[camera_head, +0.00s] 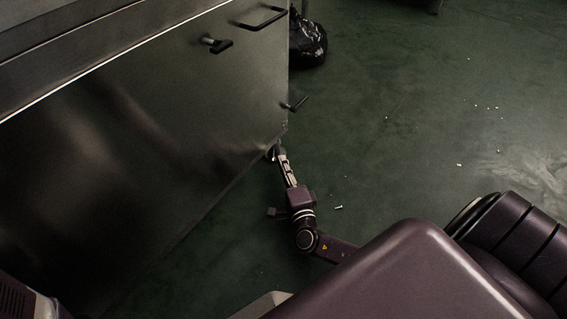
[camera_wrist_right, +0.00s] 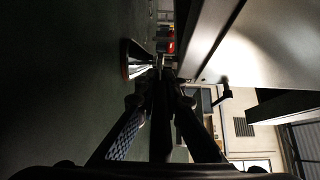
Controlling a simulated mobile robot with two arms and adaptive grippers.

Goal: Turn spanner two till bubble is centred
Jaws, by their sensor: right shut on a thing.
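My right gripper (camera_head: 283,160) is low by the near bottom corner of the steel dryer (camera_head: 120,150). In the right wrist view the right gripper (camera_wrist_right: 160,92) is shut on a dark, narrow bar (camera_wrist_right: 161,125), apparently the spanner, which runs between its fingers. The bar's far end meets or lies close to a flared metal foot (camera_wrist_right: 132,58) under the dryer; I cannot tell if it is seated. The foot (camera_head: 271,153) is partly hidden in the head view. No bubble level can be made out. My left gripper is out of view.
A lever (camera_head: 295,104), a T-shaped handle (camera_head: 217,43) and a bar handle (camera_head: 262,18) stick out from the dryer. A black bag (camera_head: 307,40) lies on the floor beyond. The green floor (camera_head: 400,130) to the right is open, with small scattered bits.

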